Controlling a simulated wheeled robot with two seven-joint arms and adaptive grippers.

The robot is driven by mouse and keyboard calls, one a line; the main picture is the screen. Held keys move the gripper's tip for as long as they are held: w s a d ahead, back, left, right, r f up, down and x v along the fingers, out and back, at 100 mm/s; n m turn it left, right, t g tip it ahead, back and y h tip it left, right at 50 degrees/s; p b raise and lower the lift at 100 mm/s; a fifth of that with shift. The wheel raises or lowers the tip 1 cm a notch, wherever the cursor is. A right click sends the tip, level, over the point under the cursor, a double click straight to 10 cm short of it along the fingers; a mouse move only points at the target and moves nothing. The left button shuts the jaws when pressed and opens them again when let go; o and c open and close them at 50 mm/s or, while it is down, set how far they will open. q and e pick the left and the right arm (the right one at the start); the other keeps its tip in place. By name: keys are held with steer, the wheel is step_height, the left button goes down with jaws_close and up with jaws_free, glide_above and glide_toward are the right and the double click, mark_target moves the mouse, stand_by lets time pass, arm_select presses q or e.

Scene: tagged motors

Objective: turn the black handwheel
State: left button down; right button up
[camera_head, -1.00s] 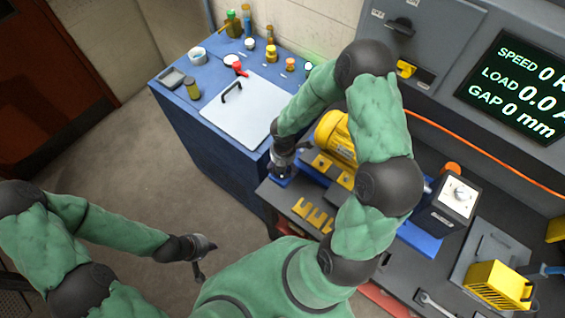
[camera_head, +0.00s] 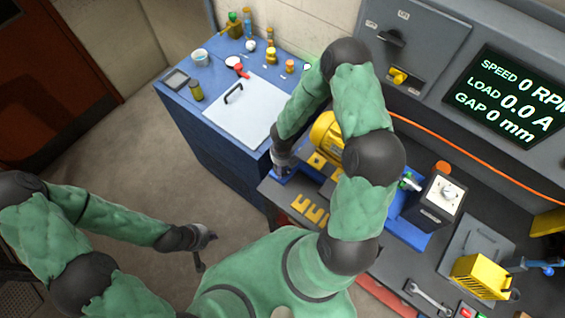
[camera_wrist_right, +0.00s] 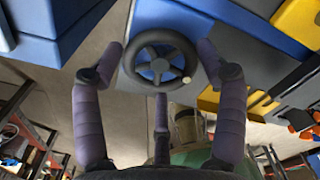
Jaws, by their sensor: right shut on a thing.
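The black handwheel (camera_wrist_right: 163,33) shows in the right wrist view as a spoked ring in front of a blue block, with a small pale knob on its lower right rim. My right gripper (camera_wrist_right: 158,53) has a finger on each side of the wheel and is shut on it. In the head view the right gripper (camera_head: 282,167) is at the left end of the bench by the yellow motor (camera_head: 325,135), and the wheel is hidden there by the hand. My left gripper (camera_head: 202,250) hangs over the floor, away from everything; its finger opening is too small to judge.
A blue cabinet (camera_head: 215,150) with a white plate (camera_head: 250,105) and small bottles stands behind the right hand. Floor at left is free.

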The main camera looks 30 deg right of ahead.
steer(key=shift+w+d+r+n+p, duration=0.15)
steer(key=shift+w+n+p, duration=0.15)
steer(key=shift+n, duration=0.2)
steer(key=shift+w+d+r+n+p, duration=0.1)
steer(key=shift+w+n+p, duration=0.15)
steer(key=shift+n, duration=0.25)
steer(key=o, duration=1)
steer(key=shift+c, duration=0.2)
steer(key=shift+o, duration=0.9)
steer(key=shift+w+a+f, duration=0.1)
steer(key=shift+f, duration=0.1)
steer(key=shift+s, duration=0.25)
steer(key=shift+r, duration=0.35)
step_height(320, 180, up, 11)
steer(key=shift+r, duration=0.15)
